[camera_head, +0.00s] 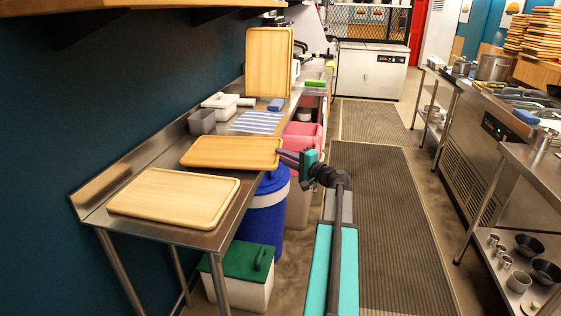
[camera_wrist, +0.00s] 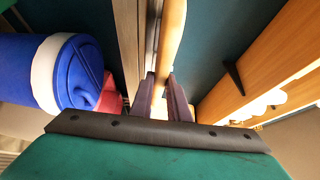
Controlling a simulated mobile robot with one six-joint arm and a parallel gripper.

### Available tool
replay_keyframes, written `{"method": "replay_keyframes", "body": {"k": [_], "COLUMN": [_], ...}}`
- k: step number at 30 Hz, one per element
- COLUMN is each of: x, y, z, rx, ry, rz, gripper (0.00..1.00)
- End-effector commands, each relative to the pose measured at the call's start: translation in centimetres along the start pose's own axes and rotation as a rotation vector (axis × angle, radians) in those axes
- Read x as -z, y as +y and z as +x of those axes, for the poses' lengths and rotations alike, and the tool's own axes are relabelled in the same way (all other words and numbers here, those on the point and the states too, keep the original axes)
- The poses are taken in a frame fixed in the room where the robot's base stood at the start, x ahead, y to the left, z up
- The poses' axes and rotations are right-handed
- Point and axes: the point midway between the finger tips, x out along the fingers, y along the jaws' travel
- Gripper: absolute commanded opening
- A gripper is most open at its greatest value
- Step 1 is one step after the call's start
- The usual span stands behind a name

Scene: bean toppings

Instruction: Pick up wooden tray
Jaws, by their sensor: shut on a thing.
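A wooden tray (camera_head: 232,151) with a raised rim lies about level over the metal counter, its right end at the counter's front edge. My gripper (camera_head: 281,155) is shut on that right end. In the wrist view the same tray (camera_wrist: 171,38) shows edge-on between the two dark fingers of my gripper (camera_wrist: 165,88). I cannot tell whether the tray touches the counter. A second wooden tray (camera_head: 174,198) lies flat on the near end of the counter. A third wooden tray (camera_head: 269,62) stands upright farther back.
The metal counter (camera_head: 85,205) runs along the dark teal wall. A grey container (camera_head: 201,122) and a blue-striped cloth (camera_head: 256,122) are behind the held tray. A blue bin (camera_head: 266,215) and a green-lidded bin (camera_head: 240,262) stand below. The matted aisle (camera_head: 385,225) is clear.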

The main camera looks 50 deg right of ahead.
Motion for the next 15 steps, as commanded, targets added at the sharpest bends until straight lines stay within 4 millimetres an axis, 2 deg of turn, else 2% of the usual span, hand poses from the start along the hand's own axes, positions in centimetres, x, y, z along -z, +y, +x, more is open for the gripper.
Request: {"method": "replay_keyframes", "body": {"k": [5,15], "x": [-0.1,-1.5], "y": [-1.8,-2.1], "z": [-0.4,-5.7], "rx": [0.003,0.003], "ry": [0.001,0.003], "rz": [0.001,0.001], "gripper": [0.0,0.0]}}
